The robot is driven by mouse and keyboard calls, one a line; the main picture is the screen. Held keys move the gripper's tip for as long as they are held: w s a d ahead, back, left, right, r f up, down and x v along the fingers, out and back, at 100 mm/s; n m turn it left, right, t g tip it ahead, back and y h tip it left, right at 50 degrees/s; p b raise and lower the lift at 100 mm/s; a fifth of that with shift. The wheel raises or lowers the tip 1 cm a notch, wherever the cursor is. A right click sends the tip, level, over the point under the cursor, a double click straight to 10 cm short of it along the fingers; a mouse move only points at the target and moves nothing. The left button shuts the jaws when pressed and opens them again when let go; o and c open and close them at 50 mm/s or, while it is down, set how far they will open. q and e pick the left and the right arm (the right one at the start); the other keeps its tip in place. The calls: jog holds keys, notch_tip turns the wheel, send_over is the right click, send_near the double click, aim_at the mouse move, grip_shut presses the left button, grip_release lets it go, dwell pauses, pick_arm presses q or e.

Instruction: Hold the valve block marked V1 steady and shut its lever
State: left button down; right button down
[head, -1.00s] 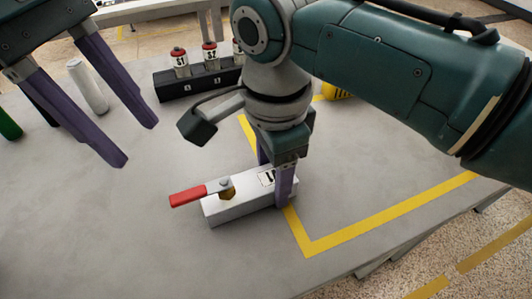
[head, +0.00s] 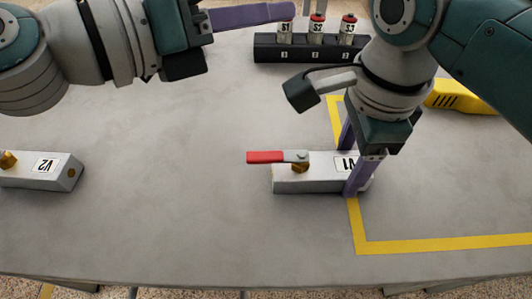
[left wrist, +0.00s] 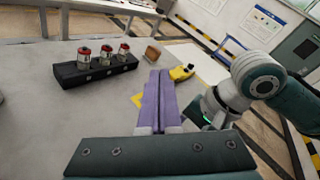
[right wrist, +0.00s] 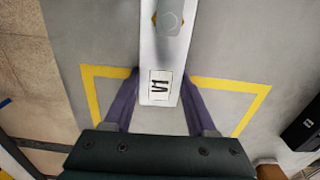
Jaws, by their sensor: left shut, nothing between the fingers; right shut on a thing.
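The grey valve block V1 (head: 315,182) lies on the table, its V1 label upside down in the head view. Its red lever (head: 265,157) points left, roughly along the block and past its end, from a brass valve (head: 299,168). My right gripper (head: 354,168) is shut on the block's right end; the right wrist view shows its fingers on both sides of the V1 label (right wrist: 159,86). My left gripper (head: 288,12) is shut and empty, beyond the block and apart from it. In the left wrist view its fingers (left wrist: 162,78) lie together.
A second block, V2 (head: 50,172), lies at the far left. A black rack (head: 270,48) with several red-topped cylinders stands at the back. A yellow object (head: 460,97) lies at the right. Yellow tape (head: 440,243) marks the table near V1. The table between V1 and V2 is clear.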

pick_arm(q)
jog(key=s+a+f+n+t+y, duration=0.1)
jog(key=s+f+n+y, duration=0.2)
jog(key=s+f+n, duration=0.1)
jog(key=s+a+f+n+t+y, duration=0.1)
jog(key=s+a+f+n+y, duration=0.1)
jog(key=s, duration=0.5)
jog(key=s+a+f+n+t+y, duration=0.1)
jog(key=s+a+f+n+y, duration=0.1)
jog(key=s+f+n+y, duration=0.2)
jog(key=shift+s+a+f+n, duration=0.1)
jog(key=shift+s+f+n, duration=0.5)
jog(key=shift+f+n, duration=0.2)
jog(key=shift+s+a+f+n, duration=0.1)
jog(key=shift+s+f+n, duration=0.5)
jog(key=shift+f+n, duration=0.15)
jog(key=s, duration=0.1)
jog(key=s+d+m+y, duration=0.1)
jog(key=s+y, duration=0.1)
jog(key=s, duration=0.1)
jog(key=shift+d+f+m+t, duration=0.15)
jog(key=shift+d+m+t, duration=0.2)
jog(key=shift+d+t, duration=0.05)
jog(key=s+d+r+m+y, duration=0.3)
jog(key=s+d+m, duration=0.1)
jog(key=d+m, duration=0.1)
jog(key=shift+s+d+r+m+t, duration=0.2)
jog(key=shift+d+r+m+t, duration=0.1)
jog(key=shift+m, duration=0.3)
